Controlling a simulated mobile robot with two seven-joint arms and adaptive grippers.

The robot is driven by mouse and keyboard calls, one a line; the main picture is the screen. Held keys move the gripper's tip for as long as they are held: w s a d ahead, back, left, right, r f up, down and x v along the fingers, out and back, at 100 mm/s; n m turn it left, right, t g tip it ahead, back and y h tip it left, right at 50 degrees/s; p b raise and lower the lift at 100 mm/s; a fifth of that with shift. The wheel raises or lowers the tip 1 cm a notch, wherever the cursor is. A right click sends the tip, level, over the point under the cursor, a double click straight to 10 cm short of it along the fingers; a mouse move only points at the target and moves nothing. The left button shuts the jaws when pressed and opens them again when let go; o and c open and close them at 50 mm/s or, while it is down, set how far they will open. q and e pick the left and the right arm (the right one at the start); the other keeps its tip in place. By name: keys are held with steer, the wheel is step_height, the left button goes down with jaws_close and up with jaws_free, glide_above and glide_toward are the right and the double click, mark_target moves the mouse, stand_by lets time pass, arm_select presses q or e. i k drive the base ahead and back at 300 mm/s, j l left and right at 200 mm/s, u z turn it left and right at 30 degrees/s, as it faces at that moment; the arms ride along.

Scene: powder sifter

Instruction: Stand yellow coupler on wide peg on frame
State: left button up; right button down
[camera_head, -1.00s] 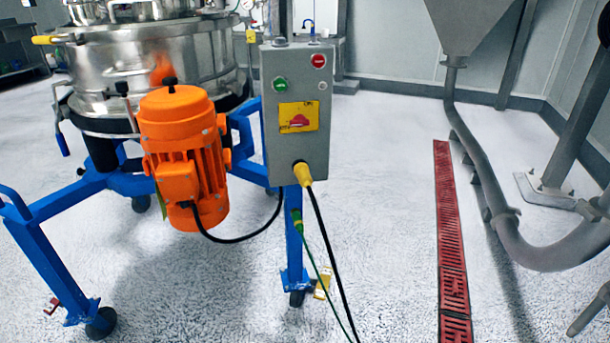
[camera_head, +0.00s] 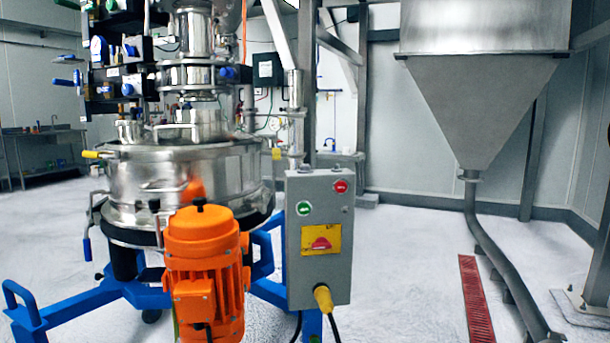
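A yellow plug-like connector (camera_head: 323,299) is at the underside of the grey control box, with a black cable running down from it. A small yellow piece (camera_head: 277,153) shows just above the box's left side. A yellow grip (camera_head: 90,154) sticks out left of the steel sifter. I cannot tell which of these, if any, is the yellow coupler. The blue frame (camera_head: 75,303) carries the sifter; its lower legs are cut off by the bottom edge. I cannot make out a wide peg on it. Neither of my grippers is in view.
An orange motor (camera_head: 205,270) stands in front of the sifter (camera_head: 190,180), beside the grey control box (camera_head: 320,220). A steel hopper (camera_head: 480,100) with a bent pipe is at the right. A red floor grate (camera_head: 476,305) crosses the open floor between them.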

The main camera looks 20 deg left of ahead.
mark_target(322, 295)
steer(key=i+l+u, duration=0.15)
steer(key=l+u, duration=0.15)
steer(key=u, duration=0.2)
steer(key=i+l+u, duration=0.1)
steer(key=l+u, duration=0.4)
steer(key=i+l+u, duration=0.1)
steer(key=l, duration=0.6)
steer(key=i+l+u, duration=0.1)
steer(key=l, duration=0.65)
